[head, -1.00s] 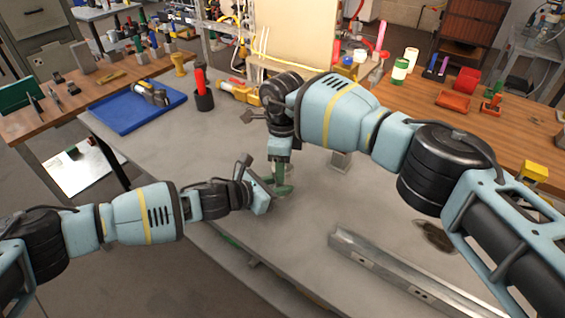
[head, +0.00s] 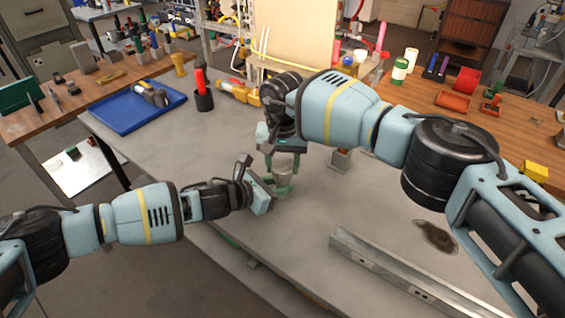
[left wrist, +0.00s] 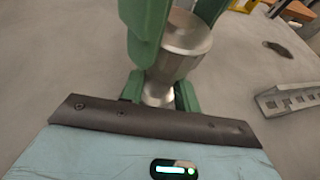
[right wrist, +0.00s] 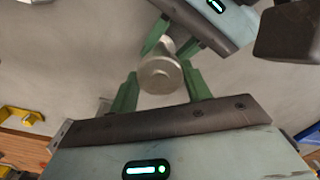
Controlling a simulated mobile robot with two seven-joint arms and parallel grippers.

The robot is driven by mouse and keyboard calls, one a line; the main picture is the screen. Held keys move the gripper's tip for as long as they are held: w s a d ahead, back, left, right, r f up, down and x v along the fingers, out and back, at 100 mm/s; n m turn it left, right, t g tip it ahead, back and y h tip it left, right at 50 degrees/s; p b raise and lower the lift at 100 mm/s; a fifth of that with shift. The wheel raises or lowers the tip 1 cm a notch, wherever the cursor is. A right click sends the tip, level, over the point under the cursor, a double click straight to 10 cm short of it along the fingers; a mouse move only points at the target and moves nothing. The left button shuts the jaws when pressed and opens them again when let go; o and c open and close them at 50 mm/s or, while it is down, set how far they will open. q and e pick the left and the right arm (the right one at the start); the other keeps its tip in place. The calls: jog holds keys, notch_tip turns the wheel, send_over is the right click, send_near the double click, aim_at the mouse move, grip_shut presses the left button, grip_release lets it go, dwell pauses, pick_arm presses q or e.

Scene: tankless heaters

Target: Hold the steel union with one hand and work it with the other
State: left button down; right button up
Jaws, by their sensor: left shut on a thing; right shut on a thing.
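The steel union (head: 283,174) stands upright, a silvery round fitting with a wide upper part and a narrower lower part. In the left wrist view the union (left wrist: 186,46) shows from the side, and in the right wrist view its round end (right wrist: 160,74) faces the camera. My left gripper (head: 280,191) comes in from the left, its green fingers shut on the lower part. My right gripper (head: 284,164) points down from above, its fingers shut on the upper part. The fingers hide some of the union.
A long metal channel (head: 392,272) lies at the front right of the grey bench (head: 330,210). A dark oval patch (head: 436,236) is beside it. A small metal block (head: 341,160) stands close behind my right gripper. A blue tray (head: 125,112) sits at the back left.

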aim_at(283, 166)
jog(key=n, duration=0.7)
jog(key=shift+n, duration=0.3)
jog(key=shift+r, duration=0.4)
jog(key=shift+r, duration=0.75)
jog(key=shift+r, duration=0.15)
jog(key=shift+r, duration=1.85)
pick_arm(q)
jog(key=c, duration=0.9)
grip_release()
jog(key=shift+c, duration=0.2)
